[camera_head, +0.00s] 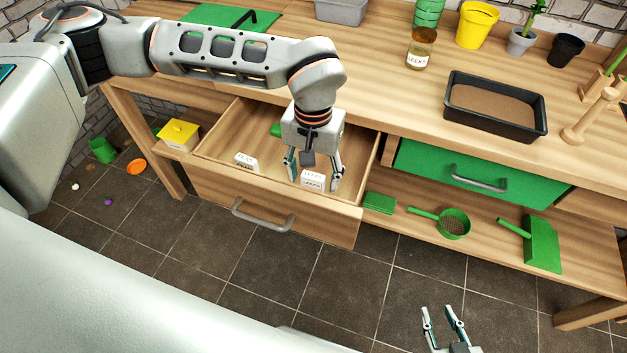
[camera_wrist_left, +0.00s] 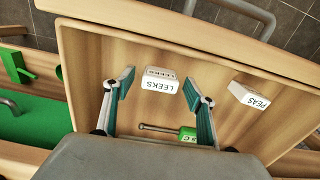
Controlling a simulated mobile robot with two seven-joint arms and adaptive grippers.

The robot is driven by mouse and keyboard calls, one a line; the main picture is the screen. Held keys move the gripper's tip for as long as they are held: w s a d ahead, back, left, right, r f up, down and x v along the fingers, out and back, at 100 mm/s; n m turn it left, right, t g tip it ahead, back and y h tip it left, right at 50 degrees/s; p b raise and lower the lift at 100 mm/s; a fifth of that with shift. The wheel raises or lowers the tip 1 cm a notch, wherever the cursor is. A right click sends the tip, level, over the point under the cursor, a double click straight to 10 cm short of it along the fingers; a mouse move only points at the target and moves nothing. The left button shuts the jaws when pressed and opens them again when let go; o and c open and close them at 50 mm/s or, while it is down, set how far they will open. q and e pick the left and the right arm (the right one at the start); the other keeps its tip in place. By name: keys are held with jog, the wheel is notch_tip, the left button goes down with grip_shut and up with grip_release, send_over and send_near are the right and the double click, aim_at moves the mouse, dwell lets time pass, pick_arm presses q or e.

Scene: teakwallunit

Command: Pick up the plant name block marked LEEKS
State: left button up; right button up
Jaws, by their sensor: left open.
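The white block marked LEEKS (camera_head: 312,180) lies in the open wooden drawer (camera_head: 272,210), near its front wall. It also shows in the left wrist view (camera_wrist_left: 160,80), its letters upside down. My left gripper (camera_head: 313,182) is open above the drawer, its fingers on either side of the LEEKS block and apart from it in the left wrist view (camera_wrist_left: 163,88). A second white block, marked PEAS (camera_head: 246,161), lies to the left in the drawer and shows at right in the left wrist view (camera_wrist_left: 250,97). My right gripper (camera_head: 443,310) is open and empty over the floor.
A green-handled tool (camera_wrist_left: 186,133) lies deeper in the drawer. A closed green drawer (camera_head: 470,180) is to the right. The shelf below holds a green sieve (camera_head: 453,222) and a green dustpan (camera_head: 542,245). A black tray of soil (camera_head: 496,104) stands on the bench.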

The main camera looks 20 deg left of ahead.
pick_arm(q)
jog(key=shift+f, duration=0.1)
jog(key=c, duration=1)
